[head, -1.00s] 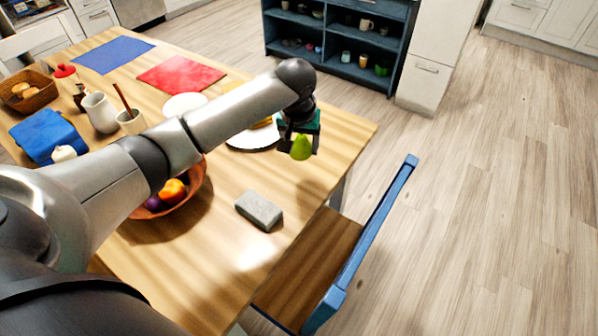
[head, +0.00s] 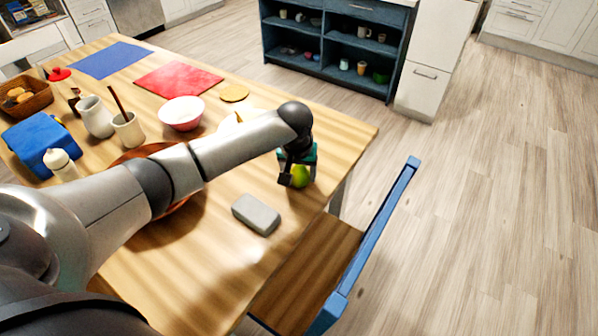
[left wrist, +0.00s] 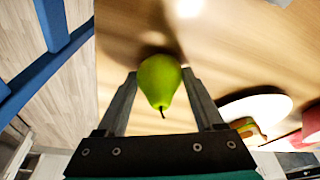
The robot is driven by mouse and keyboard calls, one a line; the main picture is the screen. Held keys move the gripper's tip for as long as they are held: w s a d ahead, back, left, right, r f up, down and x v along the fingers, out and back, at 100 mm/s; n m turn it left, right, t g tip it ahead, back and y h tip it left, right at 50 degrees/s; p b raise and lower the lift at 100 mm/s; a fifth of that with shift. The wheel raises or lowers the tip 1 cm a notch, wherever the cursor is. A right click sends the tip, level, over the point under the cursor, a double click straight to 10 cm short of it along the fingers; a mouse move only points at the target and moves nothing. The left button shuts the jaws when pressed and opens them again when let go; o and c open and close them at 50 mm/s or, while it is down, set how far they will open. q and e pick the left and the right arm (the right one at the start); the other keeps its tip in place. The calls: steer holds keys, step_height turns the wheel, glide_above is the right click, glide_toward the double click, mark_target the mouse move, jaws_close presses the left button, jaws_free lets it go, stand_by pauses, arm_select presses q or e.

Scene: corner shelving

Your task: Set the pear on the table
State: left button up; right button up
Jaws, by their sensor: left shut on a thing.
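The green pear (head: 301,176) is between the fingers of my left gripper (head: 296,181), over the right side of the wooden table (head: 225,265) near its edge. In the left wrist view the pear (left wrist: 160,80) sits between the two fingertips (left wrist: 160,82), with its stem toward the palm. My left gripper is shut on it. A shadow lies on the table close behind the pear; I cannot tell whether the pear touches the wood. My right gripper is not in view.
A grey block (head: 256,214) lies on the table near the gripper. A bowl (head: 150,152) is partly hidden under my arm. A blue chair (head: 372,245) stands at the table's right edge.

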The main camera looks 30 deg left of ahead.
arm_select(q)
steer(key=o, duration=1.4)
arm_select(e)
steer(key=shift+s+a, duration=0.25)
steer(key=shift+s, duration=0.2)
arm_select(q)
steer(key=shift+r, duration=0.4)
steer(key=a+p+v, duration=0.1)
steer(key=p+v, duration=0.3)
steer(key=v, duration=0.7)
steer(key=shift+d+r, duration=0.2)
steer(key=shift+d, duration=0.3)
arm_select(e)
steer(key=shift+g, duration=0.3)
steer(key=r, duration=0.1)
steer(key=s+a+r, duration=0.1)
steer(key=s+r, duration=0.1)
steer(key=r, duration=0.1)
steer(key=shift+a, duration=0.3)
arm_select(q)
steer(key=shift+s+d, duration=0.1)
steer(key=shift+s, duration=0.1)
